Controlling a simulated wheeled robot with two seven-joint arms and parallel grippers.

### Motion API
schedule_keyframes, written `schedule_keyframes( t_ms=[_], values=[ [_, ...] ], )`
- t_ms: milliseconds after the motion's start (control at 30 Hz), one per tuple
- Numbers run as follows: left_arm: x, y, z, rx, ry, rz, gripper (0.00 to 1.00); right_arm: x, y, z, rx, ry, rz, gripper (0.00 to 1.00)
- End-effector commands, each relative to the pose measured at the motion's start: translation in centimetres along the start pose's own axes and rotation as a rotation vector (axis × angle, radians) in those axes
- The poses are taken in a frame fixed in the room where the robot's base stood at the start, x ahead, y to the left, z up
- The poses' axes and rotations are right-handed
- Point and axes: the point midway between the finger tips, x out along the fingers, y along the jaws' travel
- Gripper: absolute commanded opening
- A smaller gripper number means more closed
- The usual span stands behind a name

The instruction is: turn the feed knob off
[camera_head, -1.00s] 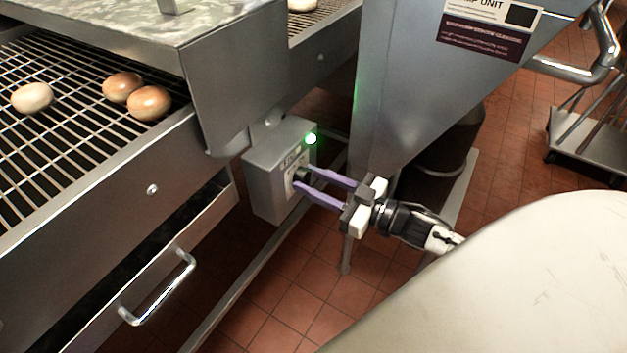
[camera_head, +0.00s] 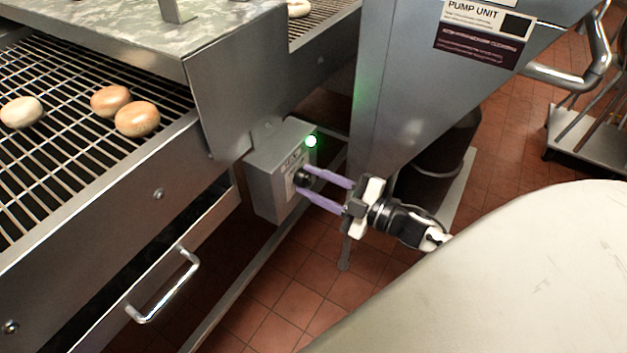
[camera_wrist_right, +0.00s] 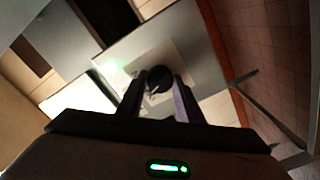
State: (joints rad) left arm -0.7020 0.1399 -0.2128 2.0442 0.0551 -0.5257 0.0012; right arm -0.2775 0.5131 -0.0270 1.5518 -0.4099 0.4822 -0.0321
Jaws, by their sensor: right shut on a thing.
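The feed knob (camera_head: 301,177) is a small black knob on the front plate of a grey control box (camera_head: 268,180). A green lamp (camera_head: 311,141) glows at the top of the box. My right gripper (camera_head: 306,182) has its purple fingers at the knob, one on each side, shut on it. In the right wrist view the round black knob (camera_wrist_right: 159,80) sits between the two fingertips (camera_wrist_right: 160,86), and the green glow shows up and left of it. The knob's pointer is too small to read. My left gripper is not in view.
The wire conveyor (camera_head: 60,150) carries several buns at left. A drawer handle (camera_head: 165,287) sticks out below it. The grey pump unit (camera_head: 410,80) stands just behind my right gripper. A pale rounded surface fills the lower right.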

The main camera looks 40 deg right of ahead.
Motion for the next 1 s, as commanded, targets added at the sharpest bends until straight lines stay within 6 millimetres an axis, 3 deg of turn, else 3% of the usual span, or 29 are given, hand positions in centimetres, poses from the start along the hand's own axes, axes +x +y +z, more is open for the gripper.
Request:
schedule_keyframes(
  t_ms=[400,967,1000],
  values=[
    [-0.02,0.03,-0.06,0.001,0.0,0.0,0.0,-0.04,-0.05,0.02,-0.204,0.0,-0.001,0.1],
    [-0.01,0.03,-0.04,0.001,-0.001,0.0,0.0,-0.05,-0.07,0.04,-0.239,-0.001,-0.002,0.1],
    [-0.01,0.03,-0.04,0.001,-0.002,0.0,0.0,-0.05,-0.07,0.04,-0.239,-0.001,-0.002,0.34]
  ],
)
